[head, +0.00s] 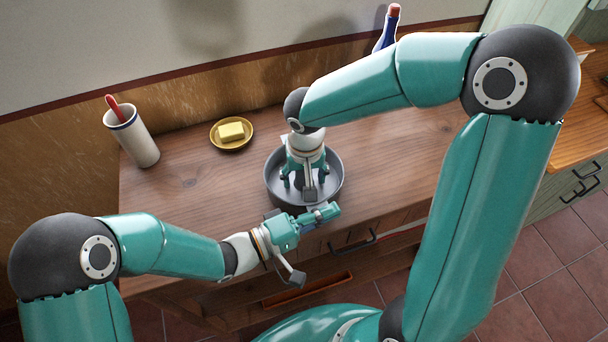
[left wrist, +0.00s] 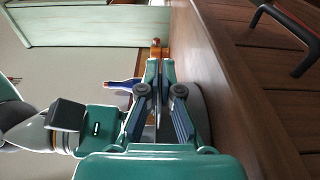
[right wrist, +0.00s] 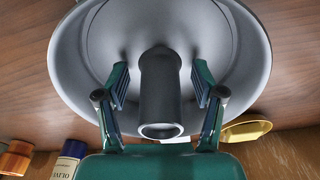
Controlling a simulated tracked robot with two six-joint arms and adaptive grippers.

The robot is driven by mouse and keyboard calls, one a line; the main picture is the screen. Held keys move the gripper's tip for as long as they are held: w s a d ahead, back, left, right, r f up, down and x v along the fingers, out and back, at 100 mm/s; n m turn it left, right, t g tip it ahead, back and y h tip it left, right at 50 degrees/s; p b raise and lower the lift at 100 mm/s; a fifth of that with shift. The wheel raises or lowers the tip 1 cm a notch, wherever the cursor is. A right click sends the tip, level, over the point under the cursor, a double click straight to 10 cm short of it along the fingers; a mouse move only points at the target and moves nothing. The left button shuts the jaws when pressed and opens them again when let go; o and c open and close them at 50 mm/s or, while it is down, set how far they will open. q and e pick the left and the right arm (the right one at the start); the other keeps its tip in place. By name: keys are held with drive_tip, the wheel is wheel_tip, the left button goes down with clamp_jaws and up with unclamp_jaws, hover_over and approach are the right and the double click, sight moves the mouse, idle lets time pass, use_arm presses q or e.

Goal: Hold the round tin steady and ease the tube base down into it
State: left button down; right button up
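The round grey tin (head: 338,190) stands on the wooden worktop. In the right wrist view, the dark tube of the tube base (right wrist: 160,90) rises at the middle of the tin (right wrist: 62,60). I cannot tell whether the base sits fully down. My right gripper (right wrist: 160,82) points down over the tin, its fingers apart on either side of the tube with gaps showing. In the head view, my right gripper (head: 304,188) hides most of the tube. My left gripper (head: 332,210) is at the tin's front rim, its fingers (left wrist: 159,75) nearly together; they appear to pinch the rim, though the contact is partly hidden.
A yellow dish with butter (head: 231,133) and a white cup with a red handle (head: 132,137) stand left of the tin. A blue bottle (head: 387,30) stands at the back, behind my right arm. The worktop's front edge is close to my left gripper.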

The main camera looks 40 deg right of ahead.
drive_tip(key=r, duration=0.8)
drive_tip(key=s+r, duration=0.1)
drive_tip(key=r, duration=0.2)
drive_tip(key=shift+s+a+r, duration=0.1)
drive_tip(key=shift+a+r, duration=0.25)
drive_tip(key=shift+r, duration=0.05)
use_arm(q)
drive_tip(key=c, duration=1.8)
unclamp_jaws()
drive_tip(key=shift+c, duration=0.2)
drive_tip(key=o, duration=0.6)
drive_tip(key=a, duration=0.4)
drive_tip(key=w+a, duration=0.1)
drive_tip(key=a, duration=0.3)
drive_tip(key=w+a, duration=0.1)
drive_tip(key=a, duration=0.3)
drive_tip(key=shift+w, duration=0.1)
drive_tip(key=shift+d+f, duration=0.1)
use_arm(e)
drive_tip(key=shift+s, duration=0.1)
